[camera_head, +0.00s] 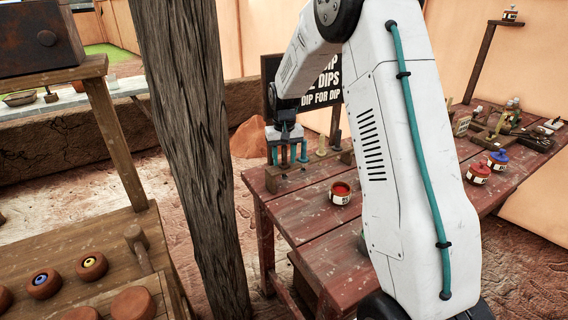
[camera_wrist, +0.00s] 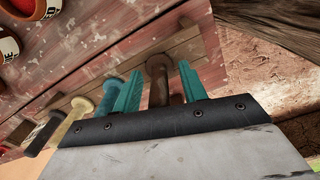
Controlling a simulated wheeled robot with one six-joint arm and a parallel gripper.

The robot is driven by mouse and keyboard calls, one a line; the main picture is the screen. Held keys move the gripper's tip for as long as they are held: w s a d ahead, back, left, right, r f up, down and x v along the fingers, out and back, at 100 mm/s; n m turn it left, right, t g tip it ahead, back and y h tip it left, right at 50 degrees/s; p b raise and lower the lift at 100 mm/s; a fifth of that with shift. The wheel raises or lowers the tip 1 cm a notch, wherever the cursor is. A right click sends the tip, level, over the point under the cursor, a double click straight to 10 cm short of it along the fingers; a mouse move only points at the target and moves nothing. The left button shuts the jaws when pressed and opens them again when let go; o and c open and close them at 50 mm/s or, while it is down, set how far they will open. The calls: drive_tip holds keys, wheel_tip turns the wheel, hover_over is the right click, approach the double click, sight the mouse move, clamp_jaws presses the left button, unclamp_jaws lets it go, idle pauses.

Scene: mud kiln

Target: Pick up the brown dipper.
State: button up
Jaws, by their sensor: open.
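The brown dipper (camera_wrist: 157,84) stands in a wooden rack (camera_wrist: 197,42), its round-topped handle showing between my fingers in the wrist view. My gripper (camera_wrist: 160,72) is open, with one teal finger on each side of the handle; I cannot tell whether either touches it. In the head view my gripper (camera_head: 288,153) points down over the rack (camera_head: 273,182) at the table's far left corner. The dipper's lower part is hidden. A blue-grey dipper (camera_wrist: 106,93), a cream dipper (camera_wrist: 76,117) and a dark dipper (camera_wrist: 42,137) stand along the same rack.
A red pot (camera_head: 340,193) stands on the red plank table (camera_head: 312,216), right of the rack. More pots (camera_head: 479,174) and bottles crowd its right end. A wooden post (camera_head: 190,130) rises left of the table. A dark sign (camera_head: 328,80) stands behind my arm.

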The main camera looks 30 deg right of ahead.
drive_tip(key=shift+f, duration=0.1)
drive_tip(key=c, duration=0.7)
drive_tip(key=shift+o, duration=0.2)
wheel_tip(320, 180, up, 10)
idle(0.3)
